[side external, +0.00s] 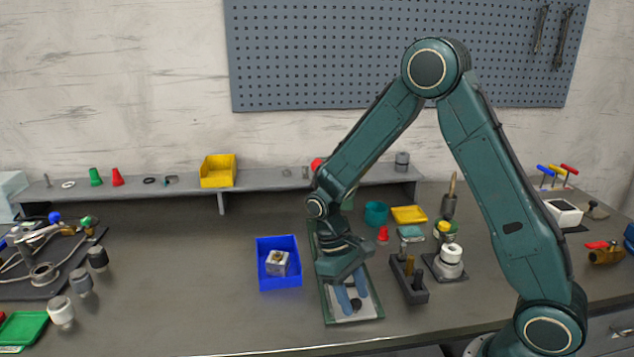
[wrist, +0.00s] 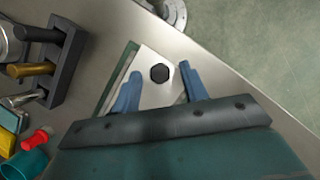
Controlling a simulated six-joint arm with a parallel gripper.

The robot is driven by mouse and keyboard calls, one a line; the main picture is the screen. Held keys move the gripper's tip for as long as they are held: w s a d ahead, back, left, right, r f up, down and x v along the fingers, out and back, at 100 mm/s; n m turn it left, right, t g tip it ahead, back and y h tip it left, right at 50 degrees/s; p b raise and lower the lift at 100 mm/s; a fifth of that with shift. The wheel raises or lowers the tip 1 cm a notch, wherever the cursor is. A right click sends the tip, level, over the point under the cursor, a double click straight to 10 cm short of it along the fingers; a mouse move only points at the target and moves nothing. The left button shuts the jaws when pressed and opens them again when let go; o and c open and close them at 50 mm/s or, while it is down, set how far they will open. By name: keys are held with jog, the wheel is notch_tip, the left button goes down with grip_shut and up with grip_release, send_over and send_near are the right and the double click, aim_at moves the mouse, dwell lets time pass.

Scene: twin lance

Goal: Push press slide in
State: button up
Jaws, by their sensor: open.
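The press slide shows as a light plate with a dark round knob (wrist: 160,73) on it, and the knob also shows in the side external view (side external: 356,305). The plate sits in a green-edged frame (side external: 327,311) on the bench. My gripper (wrist: 158,74) is open, with its two blue fingers apart over the plate, one to each side of the knob in the wrist view. In the side external view my gripper (side external: 350,307) points down at the front end of the frame. I cannot tell whether the fingers touch the plate. My arm hides the rear of the frame.
A blue bin (side external: 278,284) with a metal block (side external: 277,262) stands left of the frame. A dark tool holder (side external: 409,284) stands close on its right, with a white-topped fixture (side external: 451,254) beyond.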

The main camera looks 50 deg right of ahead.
aim_at(351, 284)
grip_shut()
jog(key=shift+w, duration=0.1)
jog(key=w+d, duration=0.6)
jog(key=shift+w+d, duration=0.15)
dwell(0.3)
grip_release()
jog(key=shift+r, duration=0.1)
jog(key=v, duration=0.7)
